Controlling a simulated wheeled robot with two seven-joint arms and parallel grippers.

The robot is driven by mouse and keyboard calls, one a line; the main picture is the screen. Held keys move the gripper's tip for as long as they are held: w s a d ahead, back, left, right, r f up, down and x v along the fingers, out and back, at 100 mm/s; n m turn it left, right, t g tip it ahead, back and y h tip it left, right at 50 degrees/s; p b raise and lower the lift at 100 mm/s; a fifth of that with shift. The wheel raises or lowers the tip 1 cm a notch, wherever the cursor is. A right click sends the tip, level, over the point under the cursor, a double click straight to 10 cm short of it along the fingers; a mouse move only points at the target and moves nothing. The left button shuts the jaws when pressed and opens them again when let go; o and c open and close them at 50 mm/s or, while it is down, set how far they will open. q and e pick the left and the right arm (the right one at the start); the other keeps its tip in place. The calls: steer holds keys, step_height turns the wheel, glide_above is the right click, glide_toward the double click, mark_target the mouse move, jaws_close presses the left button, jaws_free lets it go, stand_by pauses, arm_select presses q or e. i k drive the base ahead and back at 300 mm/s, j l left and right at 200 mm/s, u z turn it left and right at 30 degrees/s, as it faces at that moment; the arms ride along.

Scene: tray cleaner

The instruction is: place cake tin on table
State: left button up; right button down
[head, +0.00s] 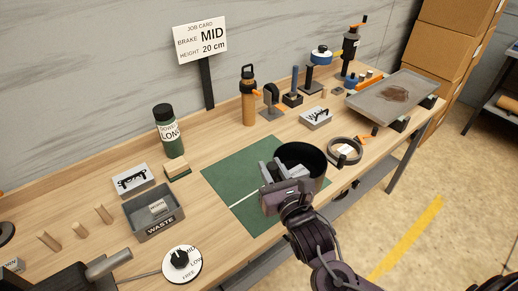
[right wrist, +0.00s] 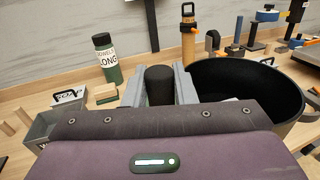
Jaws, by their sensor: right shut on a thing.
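The cake tin (head: 316,162) is a round, deep, dark pan in the middle of the head view, at the right edge of a green mat (head: 240,182). In the right wrist view its open rim and black inside (right wrist: 245,90) show on the right. My right gripper (head: 284,180) is at the tin's near left side. Its grey fingers (right wrist: 160,88) are shut on a short black part, seemingly the tin's handle. The wooden table (head: 215,150) runs across the head view. Whether the tin's base touches the table is hidden.
A grey waste bin (head: 152,222), a green bottle (head: 168,130) and an orange bottle (head: 248,97) stand left and behind. A black ring (head: 345,151) lies right of the tin. A stained tray (head: 398,94) rests at the right end. The mat's left part is clear.

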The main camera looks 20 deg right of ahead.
mark_target(215, 134)
steer(key=i+l+u, duration=0.15)
steer(key=l+u, duration=0.2)
steer(key=l, duration=0.3)
steer(key=l+u, duration=0.3)
steer(key=l, duration=0.35)
steer(key=i, duration=0.05)
